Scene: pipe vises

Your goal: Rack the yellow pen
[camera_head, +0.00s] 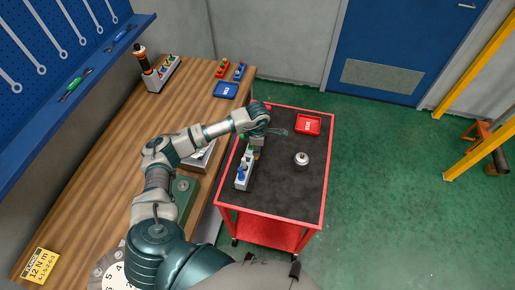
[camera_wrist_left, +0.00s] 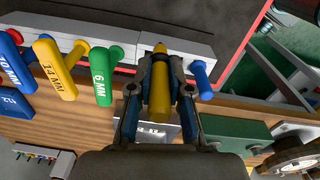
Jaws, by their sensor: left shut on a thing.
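The yellow pen (camera_wrist_left: 160,90) is between the fingers of my left gripper (camera_wrist_left: 158,75) in the left wrist view. The gripper is shut on it, and its pointed end reaches over the grey rack (camera_wrist_left: 193,46). I cannot tell whether the pen sits in a hole or is just above the rack. A blue pen-like piece (camera_wrist_left: 202,80) stands right of it. In the head view the left gripper (camera_head: 260,139) is over the far end of the rack (camera_head: 243,182) on the cart, and hides part of it. My right gripper is not in view.
Blue, yellow and green marked handles (camera_wrist_left: 101,85) stand left of the gripper. The red cart (camera_head: 322,190) carries a red tray (camera_head: 316,124) and a round metal piece (camera_head: 302,159). The wooden bench (camera_head: 130,120) is left, with a blue tray (camera_head: 226,90).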

